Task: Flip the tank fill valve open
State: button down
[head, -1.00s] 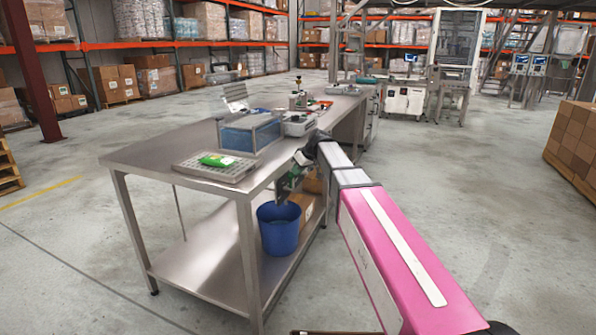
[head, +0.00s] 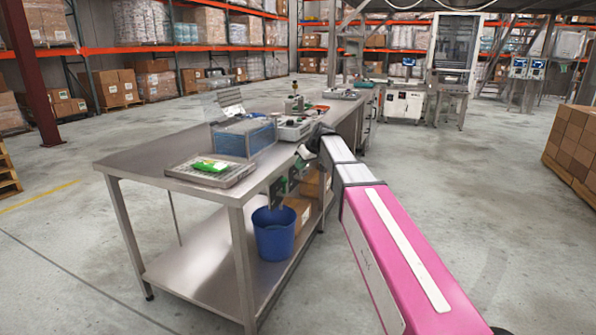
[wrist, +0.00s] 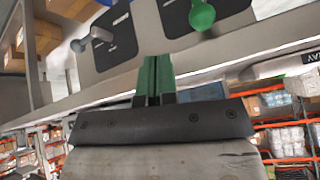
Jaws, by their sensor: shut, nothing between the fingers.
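My gripper (wrist: 152,68) shows in the wrist view with its green fingers together and empty. Just above the fingertips is the bench's front edge with two dark plates. The left plate carries a pale grey lever or knob (wrist: 97,37), and the right plate a round green knob (wrist: 202,15). The fingertips lie below and between them and seem apart from both. The plate labels are too small to read, so I cannot tell which is the tank fill valve. In the head view a clear bluish tank (head: 244,137) stands on the bench (head: 135,161); my wrist hides part of the bench's front side.
A grey tray (head: 180,172) with a green packet lies on the bench beside the tank. A blue bucket (head: 274,240) and cardboard boxes (head: 300,212) sit beneath the bench top. The floor to the right is open up to stacked cartons (head: 575,140).

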jog(key=s+a+v, duration=0.1)
jog(key=v, duration=0.7)
jog(key=s+d+f+m+g+h, duration=0.1)
jog(key=s+d+f+m+h, duration=0.1)
jog(key=s+d+f, duration=0.4)
jog(key=s+d+f+m+g+h, duration=0.1)
jog(key=s+d+f+m+h, duration=0.1)
jog(key=s+d+f+m, duration=0.2)
jog(key=s+d+f+m+g+h, duration=0.1)
jog(key=s+d+f+m+h, duration=0.1)
jog(key=s+d+f, duration=0.8)
jog(key=s+f+m, duration=0.1)
jog(key=s+f, duration=0.3)
jog(key=f, duration=0.4)
jog(key=s+f, duration=0.4)
jog(key=f, duration=0.4)
jog(key=shift+m, duration=0.4)
